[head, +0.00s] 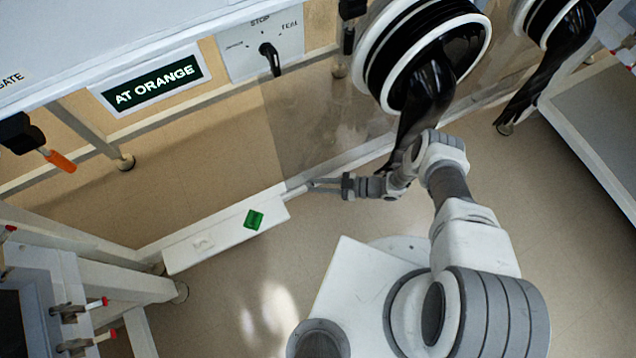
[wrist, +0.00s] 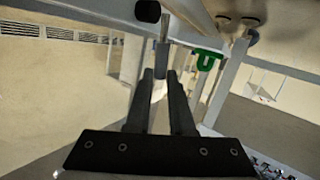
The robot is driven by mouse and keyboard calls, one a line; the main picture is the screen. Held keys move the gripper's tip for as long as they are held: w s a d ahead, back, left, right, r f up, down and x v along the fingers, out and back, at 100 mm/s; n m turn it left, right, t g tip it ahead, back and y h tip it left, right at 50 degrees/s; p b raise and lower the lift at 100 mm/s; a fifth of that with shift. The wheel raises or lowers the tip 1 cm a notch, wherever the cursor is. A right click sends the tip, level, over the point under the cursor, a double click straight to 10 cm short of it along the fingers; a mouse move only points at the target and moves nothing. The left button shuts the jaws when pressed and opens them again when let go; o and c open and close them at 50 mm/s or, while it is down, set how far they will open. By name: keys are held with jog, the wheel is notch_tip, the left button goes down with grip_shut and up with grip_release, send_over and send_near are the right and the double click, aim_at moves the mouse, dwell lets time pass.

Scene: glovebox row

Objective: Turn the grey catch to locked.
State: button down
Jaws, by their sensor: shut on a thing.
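The grey catch shows in the wrist view as a narrow grey lever (wrist: 163,32) hanging from a pale beam, its lower end between my fingertips. In the head view my gripper (head: 313,185) is at the right end of a low white rail (head: 225,238), its two fingers pointing left. In the wrist view my gripper (wrist: 160,73) has its dark fingers close together, shut on the catch's lever. The head view shows the catch only as a small grey piece by the fingertips. Any locked marking cannot be made out.
A green piece (head: 254,219) sits on the white rail. Black glovebox sleeves (head: 425,100) hang close above my arm. A panel with a black knob (head: 269,55) and an "AT ORANGE" sign (head: 152,84) are higher up. The floor in front of the rail is clear.

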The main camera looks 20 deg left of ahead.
jog(key=c, duration=1.1)
grip_release()
jog(key=p+v, duration=0.1)
jog(key=v, duration=1.6)
jog(key=shift+d, duration=0.25)
